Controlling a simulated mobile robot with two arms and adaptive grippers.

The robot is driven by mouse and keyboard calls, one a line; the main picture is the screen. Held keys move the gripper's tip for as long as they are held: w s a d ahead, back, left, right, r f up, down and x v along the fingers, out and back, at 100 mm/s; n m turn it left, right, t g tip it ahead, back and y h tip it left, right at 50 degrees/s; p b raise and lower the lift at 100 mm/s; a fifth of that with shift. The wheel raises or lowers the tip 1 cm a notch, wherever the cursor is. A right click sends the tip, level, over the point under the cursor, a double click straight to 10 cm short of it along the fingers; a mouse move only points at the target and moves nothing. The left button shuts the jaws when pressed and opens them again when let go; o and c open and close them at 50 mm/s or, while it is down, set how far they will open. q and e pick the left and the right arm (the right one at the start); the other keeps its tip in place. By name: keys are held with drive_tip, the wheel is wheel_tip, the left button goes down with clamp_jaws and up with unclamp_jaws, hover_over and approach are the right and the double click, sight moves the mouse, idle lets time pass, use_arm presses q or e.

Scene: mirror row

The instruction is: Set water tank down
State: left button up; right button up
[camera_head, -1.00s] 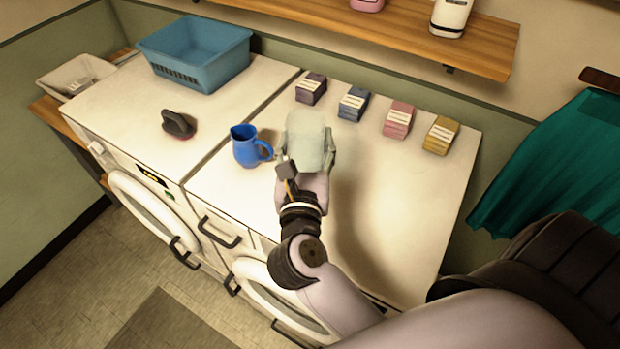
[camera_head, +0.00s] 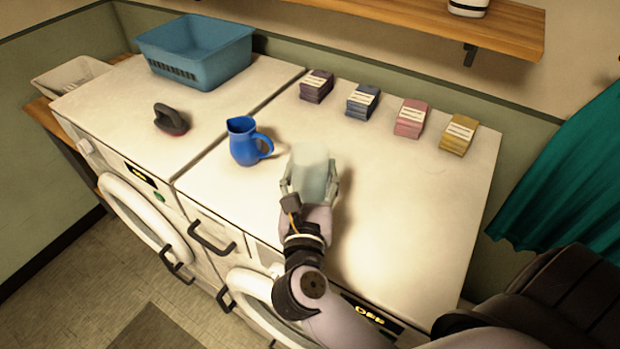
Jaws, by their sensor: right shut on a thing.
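The water tank (camera_head: 312,168) is a pale, see-through, greenish container. My right gripper (camera_head: 309,186) is shut on it, with a finger on each side. The tank is over the white top of the right-hand machine (camera_head: 400,210), to the right of the blue jug. The gripper hides its lower part, so I cannot tell whether it touches the top. My left gripper is not in view.
A blue jug (camera_head: 243,142) stands close to the left of the tank. Several stacks, such as the pink one (camera_head: 411,118), line the back. A dark iron-like object (camera_head: 170,120) and a blue basket (camera_head: 198,55) are on the left machine. The top right of the tank is clear.

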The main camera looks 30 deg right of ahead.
drive_tip(key=shift+f+b, duration=0.2)
drive_tip(key=shift+b, duration=0.1)
drive_tip(key=o, duration=1.2)
drive_tip(key=shift+r, duration=0.1)
